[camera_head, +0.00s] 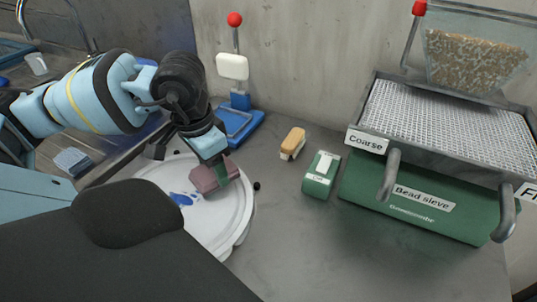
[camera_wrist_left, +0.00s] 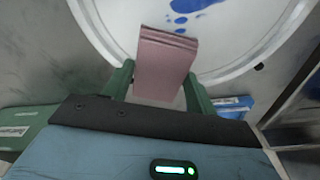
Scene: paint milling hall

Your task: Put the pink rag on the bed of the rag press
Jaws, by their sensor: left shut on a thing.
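The pink rag (camera_head: 205,180) is a folded block held in my left gripper (camera_head: 219,170). In the left wrist view the rag (camera_wrist_left: 165,68) sits between the two green fingers, its far end sticking out beyond them. The gripper and rag are over a round white lid (camera_head: 236,222) smeared with blue paint; I cannot tell whether the rag touches it. The rag press has a blue base and bed (camera_head: 238,124), a white plate (camera_head: 232,66) raised above it and a lever with a red ball. It stands against the wall, behind the gripper. No rag shows on its bed.
A wood-backed brush (camera_head: 292,143) and a green box (camera_head: 321,175) stand right of the lid. The green bead sieve (camera_head: 420,205) with handles fills the right side. A blue sponge-like block (camera_head: 73,162) lies in a sink area at left.

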